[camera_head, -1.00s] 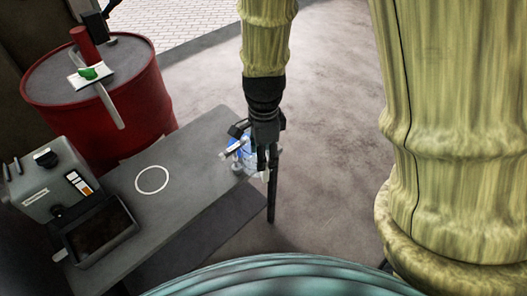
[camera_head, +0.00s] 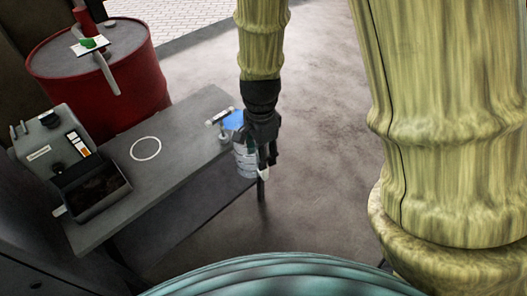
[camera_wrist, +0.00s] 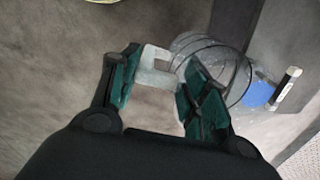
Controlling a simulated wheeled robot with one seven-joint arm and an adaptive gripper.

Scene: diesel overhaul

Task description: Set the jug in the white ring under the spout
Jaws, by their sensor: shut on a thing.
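The clear, ribbed jug (camera_head: 245,160) is at the right end of the grey bench, beside my gripper (camera_head: 265,158). In the wrist view my gripper (camera_wrist: 155,92) is shut on the jug's pale handle (camera_wrist: 153,72), which sits between the fingers. The jug's clear body (camera_wrist: 222,62) lies to the right of the fingers. A blue patch (camera_head: 234,120) shows by the jug; I cannot tell whether it is part of it. The white ring (camera_head: 133,153) lies flat and empty on the bench top. A grey, spout-like bar (camera_head: 108,75) sticks out from the red drum's top.
The red drum (camera_head: 140,82) stands behind the bench (camera_head: 185,130). A grey box unit (camera_head: 52,140) and an open dark tray (camera_head: 105,205) occupy the bench's left end. A small dark-and-white bar (camera_head: 220,116) is near the jug. Bench top around the ring is clear.

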